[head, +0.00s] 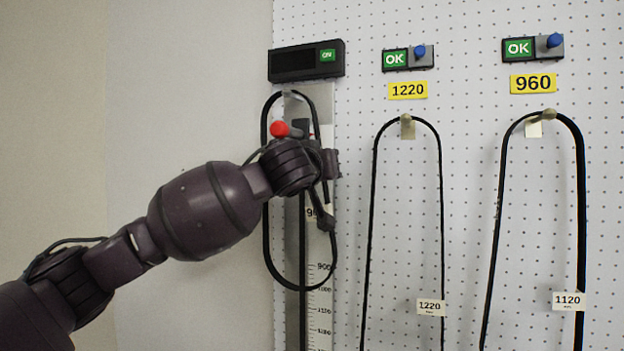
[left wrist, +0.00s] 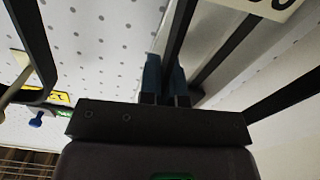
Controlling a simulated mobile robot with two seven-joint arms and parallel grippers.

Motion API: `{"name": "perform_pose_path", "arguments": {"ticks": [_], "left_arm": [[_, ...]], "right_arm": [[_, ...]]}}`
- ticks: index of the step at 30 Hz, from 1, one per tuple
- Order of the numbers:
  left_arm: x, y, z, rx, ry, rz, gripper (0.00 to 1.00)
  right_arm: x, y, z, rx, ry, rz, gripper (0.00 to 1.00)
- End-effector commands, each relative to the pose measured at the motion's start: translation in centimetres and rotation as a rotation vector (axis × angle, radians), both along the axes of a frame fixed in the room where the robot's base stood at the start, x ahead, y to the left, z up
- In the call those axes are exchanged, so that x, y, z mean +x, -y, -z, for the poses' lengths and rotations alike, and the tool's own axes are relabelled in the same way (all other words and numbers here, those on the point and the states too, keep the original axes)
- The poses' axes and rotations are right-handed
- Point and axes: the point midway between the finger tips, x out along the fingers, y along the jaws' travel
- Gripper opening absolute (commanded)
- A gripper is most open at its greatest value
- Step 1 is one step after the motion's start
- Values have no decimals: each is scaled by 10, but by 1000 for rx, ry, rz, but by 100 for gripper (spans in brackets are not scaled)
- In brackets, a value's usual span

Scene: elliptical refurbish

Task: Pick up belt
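A black belt (head: 266,240) hangs as a narrow loop on the measuring device at the left of the board. The device has a dark display (head: 306,61) with a green ON sign and a scale (head: 319,290). My left arm reaches across to this loop in the head view, and its wrist hides the fingertips and part of the belt. In the left wrist view my left gripper (left wrist: 167,82) has its two bluish fingers close together with a black strand (left wrist: 178,40) between them. They look closed on that strand. My right gripper is in neither view.
Two other black belts hang on pegs to the right, under the yellow 1220 sign (head: 407,90) and the yellow 960 sign (head: 533,83). They carry tags reading 1220 (head: 430,307) and 1120 (head: 569,301). A red knob (head: 279,129) sits beside my wrist.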

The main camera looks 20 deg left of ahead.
Motion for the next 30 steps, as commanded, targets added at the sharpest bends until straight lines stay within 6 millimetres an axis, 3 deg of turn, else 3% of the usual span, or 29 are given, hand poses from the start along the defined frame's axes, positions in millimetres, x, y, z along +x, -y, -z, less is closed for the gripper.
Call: {"name": "perform_pose_path", "arguments": {"ticks": [11, 20, 30], "left_arm": [[0, 1, -35, -3, 3, 1, 0], [-45, -1, -32, 0, 2, 2, 0], [-126, -4, -32, 1, 2, 2, 0]], "right_arm": [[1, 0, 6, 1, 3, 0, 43], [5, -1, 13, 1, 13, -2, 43], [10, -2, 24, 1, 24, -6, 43]]}}
